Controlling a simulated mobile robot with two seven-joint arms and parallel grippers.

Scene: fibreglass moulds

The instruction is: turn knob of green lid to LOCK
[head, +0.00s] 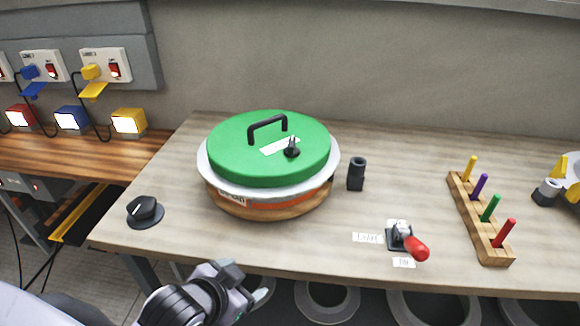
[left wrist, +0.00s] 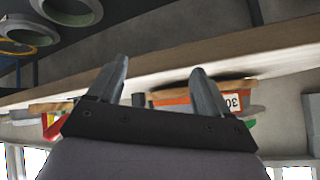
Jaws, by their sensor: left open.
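The round green lid (head: 235,165) sits on a white-rimmed round mould (head: 215,193) on the wooden bench. It has a black arched handle (head: 267,124) and a small black knob (head: 291,150) beside a white label (head: 277,146). The label's writing is too small to read. My left gripper (head: 250,285) is open and empty at the bench's front edge, in front of the mould and well short of the knob. In the left wrist view, its two fingers (left wrist: 159,68) stand apart, with the orange mould side (left wrist: 172,99) beyond them. My right gripper does not show.
On the bench (head: 330,255) stand a black dial (head: 145,212), a dark cylinder (head: 356,174), a red-handled lever (head: 415,247) and a wooden rack (head: 478,222) with coloured pegs. Switches and lit coloured boxes are at the left. Rings lie below the bench.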

